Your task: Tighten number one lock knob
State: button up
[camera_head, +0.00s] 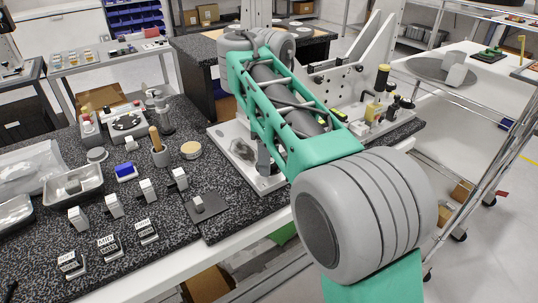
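The mirror fixture stands on a light base plate (222,139) on the dark speckled bench. Its upright grey bracket (372,48) rises behind my arm. At the fixture's right end are a black-topped post (383,77), yellow or brass parts (371,111) and small black knobs (407,103). I cannot tell which of these is the number one lock knob; it may be hidden. My teal and grey arm crosses the middle of the view and covers much of the fixture. My gripper cannot be made out behind the arm, so its fingers and any contact are hidden.
On the left bench are a metal tray (91,192), labelled white blocks (109,247), a blue item (125,170), a cup with a wooden handle (160,155) and a dark pad (209,216). A wire rack (492,170) stands at the right.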

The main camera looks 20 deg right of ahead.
jog(key=shift+r, duration=0.1)
notch_tip(320, 180, up, 8)
jog(key=p, duration=0.7)
jog(key=shift+f, duration=0.2)
